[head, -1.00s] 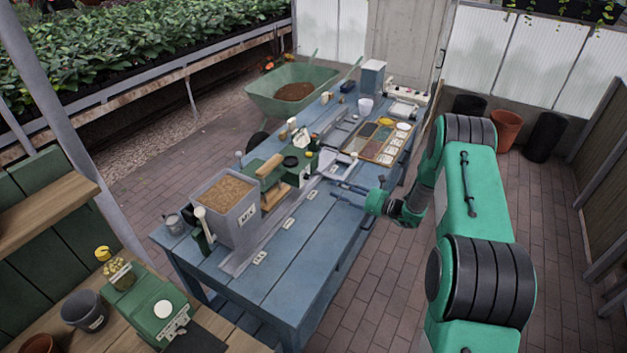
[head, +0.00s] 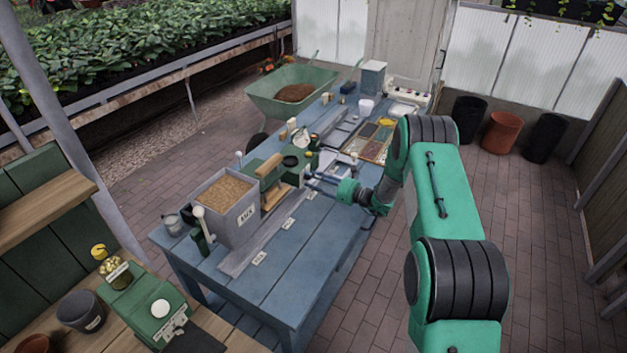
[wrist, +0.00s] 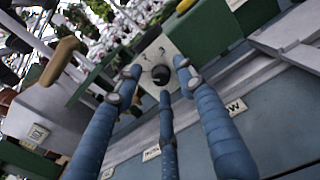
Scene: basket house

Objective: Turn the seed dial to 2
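The seed dial (wrist: 160,74) is a small dark round knob on a pale plate (wrist: 152,58) on the side of the green machine (wrist: 222,26). The machine (head: 268,168) stands on the blue table in the head view. My gripper (head: 313,181) is at the right side of the machine, pointing left at it. In the wrist view its three blue fingers (wrist: 160,82) are spread, two either side of the dial and one below it. I cannot tell whether they touch it. The dial's marks and setting are too small to read.
A grey bin of soil (head: 222,205) stands at the near left of the machine on the blue table (head: 285,265). A seed tray (head: 371,148) lies beyond my gripper. A grey rail with white labels (head: 288,223) runs along the table. The table's near right part is clear.

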